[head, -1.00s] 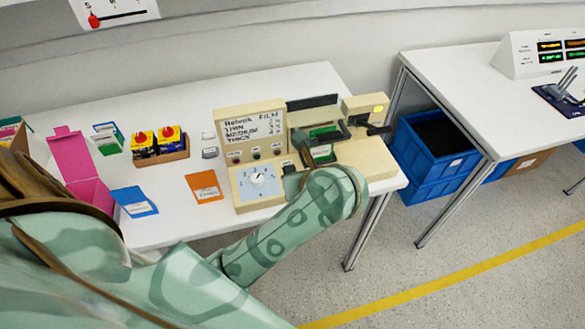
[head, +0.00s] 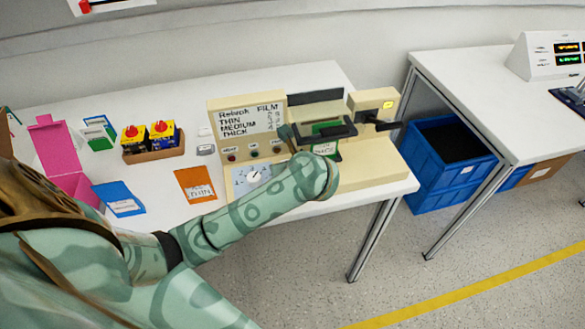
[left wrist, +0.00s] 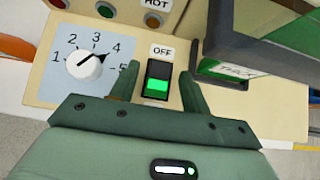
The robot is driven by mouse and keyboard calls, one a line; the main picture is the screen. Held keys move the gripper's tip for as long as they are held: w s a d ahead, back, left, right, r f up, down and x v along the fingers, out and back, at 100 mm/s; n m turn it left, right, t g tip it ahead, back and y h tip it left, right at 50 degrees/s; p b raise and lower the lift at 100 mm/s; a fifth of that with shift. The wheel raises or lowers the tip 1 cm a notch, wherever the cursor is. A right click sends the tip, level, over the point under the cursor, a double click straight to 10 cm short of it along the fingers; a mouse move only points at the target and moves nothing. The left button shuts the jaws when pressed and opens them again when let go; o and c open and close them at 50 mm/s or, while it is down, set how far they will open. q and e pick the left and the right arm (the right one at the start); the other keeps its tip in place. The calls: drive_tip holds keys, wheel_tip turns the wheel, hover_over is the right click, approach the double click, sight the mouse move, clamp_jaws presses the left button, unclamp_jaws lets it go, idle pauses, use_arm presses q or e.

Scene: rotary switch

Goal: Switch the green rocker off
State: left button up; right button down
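The green rocker (left wrist: 157,82) shows in the left wrist view, in a black frame below a white OFF label (left wrist: 162,51). Its lower part is bright green and its upper part dark. My left gripper (left wrist: 157,78) is open, with one finger on either side of the rocker. I cannot tell whether either finger touches it. Nothing is held. In the head view my forearm hides the rocker and most of the gripper. The beige machine (head: 372,170) stands on the white table. My right gripper is not in view.
A white dial knob (left wrist: 85,66) points toward 4, left of the rocker. A dark-framed green film holder (left wrist: 240,70) is close on the right. Round buttons (left wrist: 101,41) sit above. In the head view an orange packet (head: 195,185) lies left of the machine.

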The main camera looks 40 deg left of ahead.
use_arm(q)
drive_tip(key=c, duration=0.9)
drive_tip(key=shift+o, duration=0.2)
drive_tip(key=shift+w+a+r+g+h+p, duration=0.15)
drive_tip(key=shift+r+g+h+p, duration=0.35)
drive_tip(key=shift+p, duration=0.55)
drive_tip(key=shift+w+a+f+g+h+p, duration=0.1)
drive_tip(key=shift+f+g+h+p, duration=0.1)
drive_tip(key=shift+g+h+p, duration=0.45)
drive_tip(key=shift+f, duration=0.2)
drive_tip(key=o, duration=1)
